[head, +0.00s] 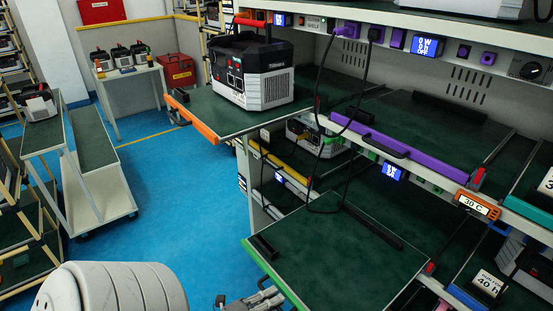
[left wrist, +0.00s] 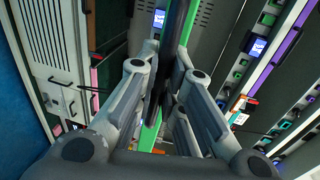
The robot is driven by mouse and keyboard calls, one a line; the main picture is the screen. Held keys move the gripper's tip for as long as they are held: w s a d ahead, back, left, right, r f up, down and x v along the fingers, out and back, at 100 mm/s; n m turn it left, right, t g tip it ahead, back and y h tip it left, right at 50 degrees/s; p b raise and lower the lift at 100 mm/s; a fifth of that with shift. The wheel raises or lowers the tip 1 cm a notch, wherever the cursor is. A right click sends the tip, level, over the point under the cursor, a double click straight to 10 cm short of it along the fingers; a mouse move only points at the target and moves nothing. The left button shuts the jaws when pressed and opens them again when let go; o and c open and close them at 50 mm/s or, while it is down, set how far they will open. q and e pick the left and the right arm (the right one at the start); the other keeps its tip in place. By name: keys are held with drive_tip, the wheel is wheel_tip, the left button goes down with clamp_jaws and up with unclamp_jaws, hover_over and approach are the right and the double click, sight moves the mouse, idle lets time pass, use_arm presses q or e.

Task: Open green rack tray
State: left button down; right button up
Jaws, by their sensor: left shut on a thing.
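The green rack tray (head: 345,255) is a dark green shelf with a bright green front edge, slid well out from the lower part of the rack in the head view. It is empty apart from black rails. My left gripper (head: 262,297) is at the tray's front edge, at the bottom of the head view. In the left wrist view, its fingers (left wrist: 168,75) are closed around the tray's black handle, beside the green edge (left wrist: 152,132). The fingers partly hide the handle. My right gripper is not in view.
An orange-edged tray (head: 205,128) above is also out and carries a grey power unit (head: 252,75). A purple-edged tray (head: 405,147) is at the right. Black cables (head: 322,85) hang by the rack. Blue floor (head: 170,200) is clear at the left; a cart (head: 100,195) stands beyond.

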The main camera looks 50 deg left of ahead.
use_arm(q)
drive_tip(key=shift+s+f, duration=0.15)
drive_tip(key=c, duration=1.5)
unclamp_jaws()
drive_tip(key=shift+s, duration=0.15)
drive_tip(key=shift+c, duration=0.2)
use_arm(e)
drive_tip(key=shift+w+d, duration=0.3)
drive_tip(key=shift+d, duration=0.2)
use_arm(q)
drive_tip(key=v, duration=1.2)
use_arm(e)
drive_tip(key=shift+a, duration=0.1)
